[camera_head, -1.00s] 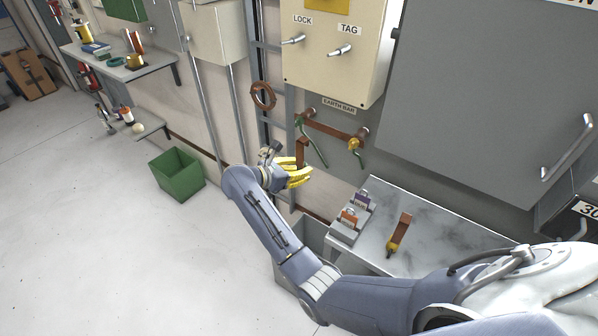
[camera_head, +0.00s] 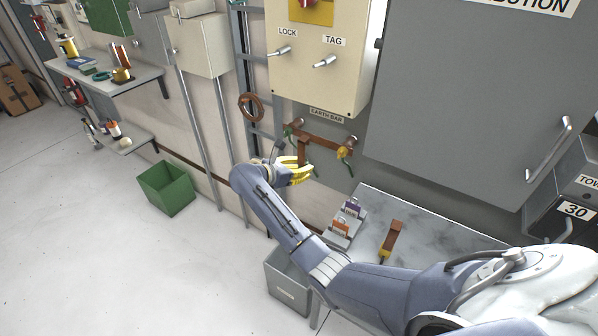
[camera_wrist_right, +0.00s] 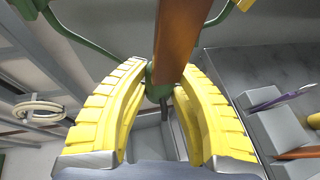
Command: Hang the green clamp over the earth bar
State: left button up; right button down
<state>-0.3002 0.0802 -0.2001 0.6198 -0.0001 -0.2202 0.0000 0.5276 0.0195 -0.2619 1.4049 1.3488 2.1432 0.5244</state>
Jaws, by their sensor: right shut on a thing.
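The earth bar (camera_head: 325,140) is a brown copper-coloured bar on the wall under its label, with green cables at its ends. My right gripper (camera_head: 302,174), with yellow fingers, is just below the bar's left half. It is shut on the green clamp (camera_head: 304,153), whose brown upright strap rises from the fingers and overlaps the bar. I cannot tell whether it touches or hooks over it. In the right wrist view the brown strap (camera_wrist_right: 182,40) extends up between the fingers (camera_wrist_right: 160,115), with a bit of green at its base. My left gripper is out of view.
A grey side table (camera_head: 425,235) holds a brown strap with yellow handle (camera_head: 391,240) and a small rack of tags (camera_head: 345,225). A yellow fitting (camera_head: 344,153) is at the bar's right end. A lock box (camera_head: 318,75) is above; a grey cabinet (camera_head: 470,110) stands right.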

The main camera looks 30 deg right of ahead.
jog(key=w+d+f, duration=0.1)
jog(key=w+d, duration=0.2)
jog(key=d, duration=0.4)
jog(key=shift+w+f, duration=0.4)
dwell(0.6)
jog(key=shift+f, duration=0.1)
jog(key=c, duration=1.1)
grip_release()
jog(key=shift+o, duration=0.2)
jog(key=shift+a, duration=0.1)
